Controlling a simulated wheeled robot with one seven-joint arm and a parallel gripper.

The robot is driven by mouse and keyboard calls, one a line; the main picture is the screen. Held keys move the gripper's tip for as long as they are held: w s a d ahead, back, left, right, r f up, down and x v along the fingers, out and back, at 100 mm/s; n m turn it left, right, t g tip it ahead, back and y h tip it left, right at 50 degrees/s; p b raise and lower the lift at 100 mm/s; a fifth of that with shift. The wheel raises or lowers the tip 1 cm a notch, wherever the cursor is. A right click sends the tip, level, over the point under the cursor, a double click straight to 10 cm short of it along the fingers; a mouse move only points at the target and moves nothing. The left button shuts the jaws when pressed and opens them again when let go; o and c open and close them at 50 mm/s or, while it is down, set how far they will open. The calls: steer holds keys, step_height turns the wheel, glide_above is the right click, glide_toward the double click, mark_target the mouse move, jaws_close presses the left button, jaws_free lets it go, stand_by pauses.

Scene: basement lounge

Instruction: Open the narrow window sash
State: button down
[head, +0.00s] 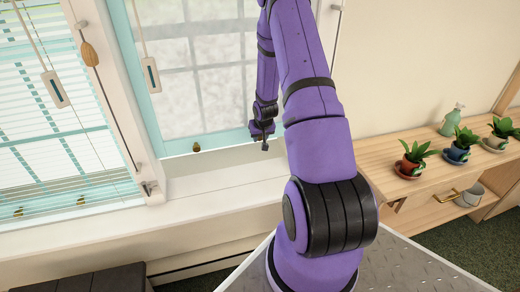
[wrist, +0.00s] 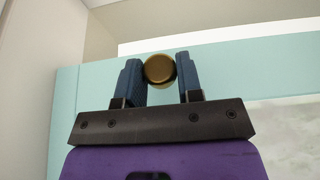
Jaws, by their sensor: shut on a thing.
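The narrow window sash (head: 180,145) has a pale teal frame and pale panes, and stands in the middle left of the head view. A small brass knob (head: 196,147) sits on its bottom rail. My gripper (head: 264,143) is at the sash's lower right. In the wrist view, its two dark blue fingers (wrist: 160,80) are shut on a round brass knob (wrist: 159,69) in front of the teal rail (wrist: 220,68). My arm hides the sash's right side in the head view. I cannot tell whether the sash is raised at all.
A wider window with blinds (head: 60,150) is at the left, with hanging cords and a wooden tassel (head: 89,53). A white sill (head: 210,185) runs below.

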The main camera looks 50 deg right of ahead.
steer(key=shift+r, duration=1.9)
steer(key=c, duration=0.8)
jaws_free()
steer(key=v, duration=1)
steer(key=shift+r, duration=0.35)
steer(key=shift+s+a, duration=0.1)
steer(key=shift+s, duration=0.05)
